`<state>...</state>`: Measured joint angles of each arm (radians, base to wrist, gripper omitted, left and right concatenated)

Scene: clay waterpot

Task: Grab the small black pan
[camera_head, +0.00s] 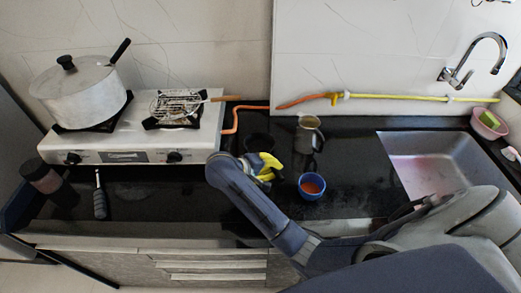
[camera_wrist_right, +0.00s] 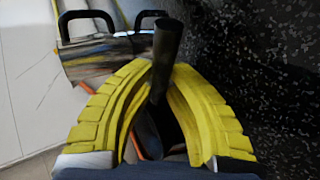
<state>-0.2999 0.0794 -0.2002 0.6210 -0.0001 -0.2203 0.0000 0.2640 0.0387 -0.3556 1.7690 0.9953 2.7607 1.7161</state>
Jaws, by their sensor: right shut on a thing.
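The small black pan (camera_head: 258,141) is a dark shape on the black counter, right of the stove, hard to make out against it. My right gripper (camera_head: 268,168) with yellow fingers is just in front of it and partly hides it. In the right wrist view, the yellow fingers (camera_wrist_right: 160,78) close around a black handle (camera_wrist_right: 167,42), which stands between their tips. I take this as the pan's handle. Whether the pan touches the counter cannot be told. My left gripper is not in view.
A blue cup (camera_head: 311,187) stands close to the right of my gripper, and a metal pitcher (camera_head: 307,136) behind it. The white stove (camera_head: 130,150) at left carries a large pot (camera_head: 82,92) and a wire grill (camera_head: 182,103). The sink (camera_head: 428,165) is at right.

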